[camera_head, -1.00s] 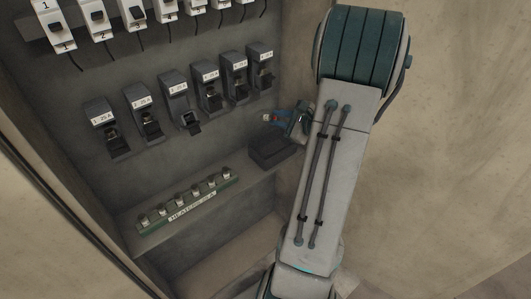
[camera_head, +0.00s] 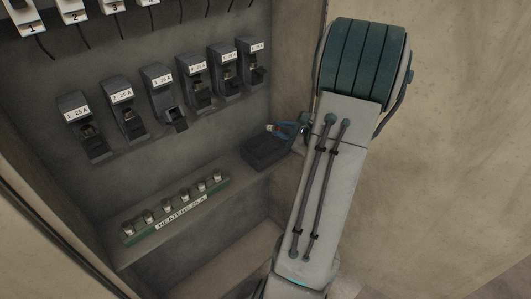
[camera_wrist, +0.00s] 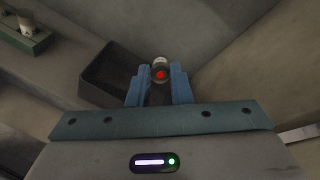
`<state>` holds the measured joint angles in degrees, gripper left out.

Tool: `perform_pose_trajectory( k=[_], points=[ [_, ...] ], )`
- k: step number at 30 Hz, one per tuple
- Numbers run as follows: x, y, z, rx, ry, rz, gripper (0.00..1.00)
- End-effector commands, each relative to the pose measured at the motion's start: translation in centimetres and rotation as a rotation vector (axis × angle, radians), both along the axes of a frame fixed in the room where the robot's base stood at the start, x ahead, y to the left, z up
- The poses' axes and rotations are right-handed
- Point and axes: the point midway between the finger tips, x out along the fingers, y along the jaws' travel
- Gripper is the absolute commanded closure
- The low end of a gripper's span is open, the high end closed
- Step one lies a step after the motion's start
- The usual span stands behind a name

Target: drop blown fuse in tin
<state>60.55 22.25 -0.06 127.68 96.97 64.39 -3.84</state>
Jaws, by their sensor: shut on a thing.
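My gripper (camera_wrist: 159,88) has blue fingers and is shut on a small fuse (camera_wrist: 160,71) with a pale cap and a red end mark. In the head view, my gripper (camera_head: 273,128) is just above the tin, and the fuse in it is too small to make out clearly. The tin (camera_head: 266,155) is a dark, open box on the shelf near the right wall. In the wrist view, the tin (camera_wrist: 96,88) lies below and to the left of the fuse, partly hidden by the fingers. The fuse appears held over or beside its right edge; I cannot tell which.
A green rack (camera_head: 177,207) labelled "HEATERS 25 A" holds several fuses on the shelf left of the tin. Several dark fuse holders (camera_head: 163,92) line the back wall; the third from the left hangs open. The right cabinet wall (camera_wrist: 245,80) is close to my gripper.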

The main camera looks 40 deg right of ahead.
Motion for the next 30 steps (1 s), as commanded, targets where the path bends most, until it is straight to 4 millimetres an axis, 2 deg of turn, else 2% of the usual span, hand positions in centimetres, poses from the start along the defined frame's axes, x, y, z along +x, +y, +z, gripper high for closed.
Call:
perform_pose_trajectory(
  k=[6,7,9,20,25,30],
  points=[
    [0.0,0.0,0.0,0.000,-0.001,0.001,1.00],
    [0.0,0.0,0.0,0.000,-0.001,0.001,0.76],
    [0.0,0.0,0.0,0.000,-0.001,0.001,0.56],
    [-0.3,-0.1,0.1,0.000,-0.001,-0.001,0.56],
    [-2.6,-0.5,1.0,-0.001,0.000,-0.003,0.56],
    [-6.4,-1.3,2.2,-0.002,-0.001,-0.006,0.56]
  ],
)
